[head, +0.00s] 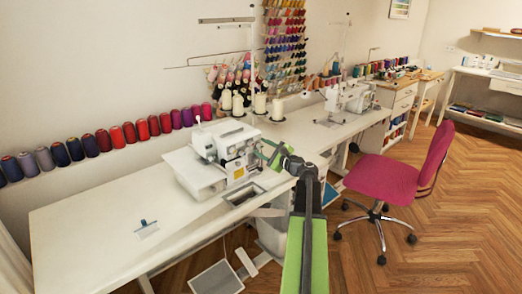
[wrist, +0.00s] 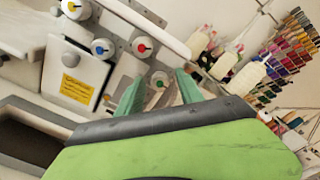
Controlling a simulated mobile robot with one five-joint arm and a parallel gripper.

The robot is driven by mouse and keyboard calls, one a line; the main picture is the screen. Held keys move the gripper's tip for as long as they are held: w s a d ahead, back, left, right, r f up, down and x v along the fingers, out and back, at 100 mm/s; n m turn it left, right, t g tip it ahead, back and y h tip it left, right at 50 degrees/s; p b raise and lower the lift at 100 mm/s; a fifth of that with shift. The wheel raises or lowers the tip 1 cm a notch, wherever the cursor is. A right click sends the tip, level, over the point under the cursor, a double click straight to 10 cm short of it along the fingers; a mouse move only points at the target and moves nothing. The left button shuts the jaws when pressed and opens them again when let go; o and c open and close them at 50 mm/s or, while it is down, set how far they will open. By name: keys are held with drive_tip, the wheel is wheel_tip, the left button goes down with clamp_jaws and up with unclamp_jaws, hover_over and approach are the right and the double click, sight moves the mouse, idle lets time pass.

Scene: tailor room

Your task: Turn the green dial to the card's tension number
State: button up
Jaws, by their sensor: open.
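The white sewing machine (head: 228,145) stands on the long table, with several round dials on its front.
The white table (head: 90,225) is mostly clear on the left. Thread cones (head: 238,104) stand behind the machine. A second sewing machine (head: 347,97) is farther right. A magenta chair (head: 385,182) stands on the wooden floor at right.

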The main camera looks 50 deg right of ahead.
clamp_jaws()
drive_tip(key=shift+a, duration=0.25)
drive_tip(key=shift+d, duration=0.15)
drive_tip(key=shift+n, duration=0.4)
drive_tip(key=shift+d+r+n, duration=0.1)
drive_tip(key=shift+n, duration=2.3)
